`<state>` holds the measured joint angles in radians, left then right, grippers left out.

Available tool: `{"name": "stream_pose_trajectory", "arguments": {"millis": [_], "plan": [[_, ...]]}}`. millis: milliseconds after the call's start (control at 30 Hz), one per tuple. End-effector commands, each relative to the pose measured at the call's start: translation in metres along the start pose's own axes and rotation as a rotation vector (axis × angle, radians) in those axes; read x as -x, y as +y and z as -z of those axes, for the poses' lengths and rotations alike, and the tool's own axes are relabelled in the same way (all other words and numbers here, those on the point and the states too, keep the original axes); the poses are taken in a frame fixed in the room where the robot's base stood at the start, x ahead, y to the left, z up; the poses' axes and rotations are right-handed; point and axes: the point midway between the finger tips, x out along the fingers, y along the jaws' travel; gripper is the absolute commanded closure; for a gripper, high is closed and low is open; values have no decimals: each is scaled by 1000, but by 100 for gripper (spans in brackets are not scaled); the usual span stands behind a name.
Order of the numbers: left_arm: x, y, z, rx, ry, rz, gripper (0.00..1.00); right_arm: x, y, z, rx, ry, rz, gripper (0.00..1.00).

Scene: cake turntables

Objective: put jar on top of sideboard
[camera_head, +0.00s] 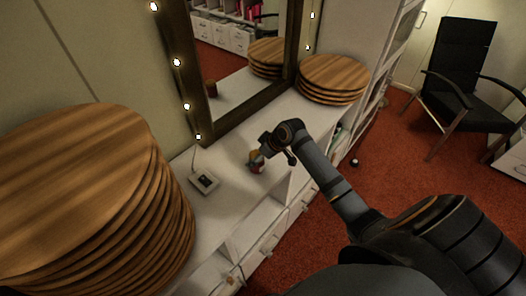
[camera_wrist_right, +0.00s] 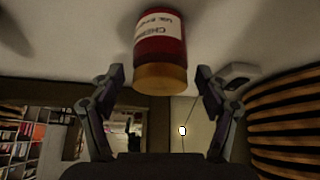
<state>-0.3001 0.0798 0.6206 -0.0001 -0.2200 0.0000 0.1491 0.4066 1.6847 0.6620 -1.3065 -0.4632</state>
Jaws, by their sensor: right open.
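The jar (camera_head: 256,161) stands on the white sideboard top (camera_head: 224,161), in front of the mirror; my right gripper partly covers it in the head view. In the right wrist view, which looks upside down, the jar (camera_wrist_right: 160,38) is dark red with a white label and an orange-gold lid. My right gripper (camera_head: 277,148) is beside the jar. Its two fingers (camera_wrist_right: 160,79) are spread apart in the wrist view, with the jar between and beyond their tips. I see no finger closed on it. My left gripper is not in view.
A tall stack of round wooden boards (camera_head: 150,200) fills the left; a lower stack (camera_head: 333,80) stands at the far end. A small white device (camera_head: 204,182) lies near the jar. The lit mirror (camera_head: 236,65) rises behind. A black chair (camera_head: 466,85) stands on red carpet.

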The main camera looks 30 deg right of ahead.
Motion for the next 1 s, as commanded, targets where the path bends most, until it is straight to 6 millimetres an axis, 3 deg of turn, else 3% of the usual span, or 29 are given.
{"name": "stream_pose_trajectory", "arguments": {"millis": [200,400,1000], "plan": [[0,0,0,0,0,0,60,53,0,-1,8,-4,-3,24],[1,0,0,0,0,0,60,75,0,0,3,-2,-2,24],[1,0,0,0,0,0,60,76,-3,-2,-1,-5,2,24]]}}
